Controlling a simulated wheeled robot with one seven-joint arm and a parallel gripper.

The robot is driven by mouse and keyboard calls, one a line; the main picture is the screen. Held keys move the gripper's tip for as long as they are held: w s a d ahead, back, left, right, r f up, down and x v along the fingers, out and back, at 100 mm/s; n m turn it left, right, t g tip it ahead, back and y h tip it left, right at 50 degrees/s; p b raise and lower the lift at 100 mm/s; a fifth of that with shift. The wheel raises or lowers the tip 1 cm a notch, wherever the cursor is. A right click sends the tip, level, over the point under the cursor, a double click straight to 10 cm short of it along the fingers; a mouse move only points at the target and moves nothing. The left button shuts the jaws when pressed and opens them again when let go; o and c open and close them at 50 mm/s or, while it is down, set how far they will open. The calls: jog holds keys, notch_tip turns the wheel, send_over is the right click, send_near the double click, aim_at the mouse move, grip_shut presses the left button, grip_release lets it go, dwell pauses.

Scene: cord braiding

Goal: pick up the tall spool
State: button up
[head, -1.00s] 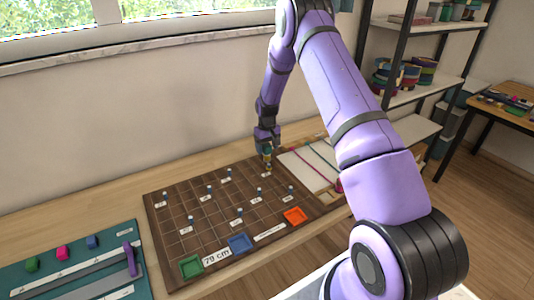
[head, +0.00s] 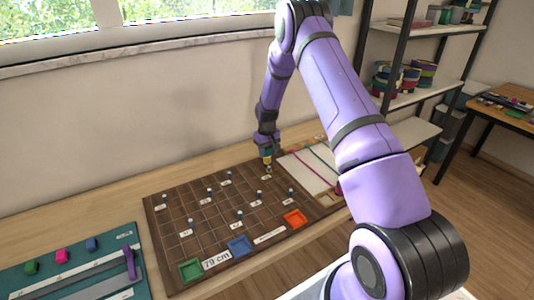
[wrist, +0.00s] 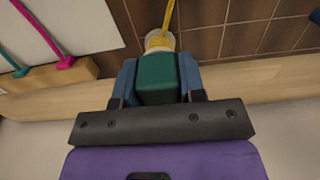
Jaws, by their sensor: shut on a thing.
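My gripper (head: 266,155) is over the far right part of the brown gridded board (head: 222,207). In the wrist view its two blue fingers (wrist: 158,80) are shut on the tall spool, whose green block-like part (wrist: 157,74) sits between them. Past the fingertips shows a pale round end of it (wrist: 159,42) with yellow cord running off toward the board. In the head view the spool is small and mostly hidden by the fingers. It appears just above a peg on the board.
Several small pegs with white labels stand on the board. A white panel with coloured cords (head: 312,168) lies right of my gripper. A teal mat (head: 75,268) is at the left.

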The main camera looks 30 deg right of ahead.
jog(key=shift+r, duration=0.4)
notch_tip(320, 180, up, 2)
jog(key=shift+r, duration=0.15)
jog(key=s+a, duration=0.2)
jog(key=s, duration=0.5)
jog(key=s+a+r, duration=0.1)
jog(key=s+a, duration=0.1)
jog(key=s, duration=0.6)
jog(key=shift+s+r, duration=0.25)
jog(key=shift+w, duration=0.15)
jog(key=shift+w+d+f, duration=0.1)
jog(key=shift+w+d, duration=0.55)
jog(key=shift+w, duration=1.9)
jog(key=shift+w+d+r, duration=0.1)
jog(key=shift+w+d, duration=0.6)
jog(key=shift+w, duration=1.85)
jog(key=shift+w+d+f, duration=0.1)
jog(key=shift+w+d, duration=0.55)
jog(key=shift+w, duration=1.9)
jog(key=shift+f, duration=0.25)
jog(key=shift+f, duration=1.8)
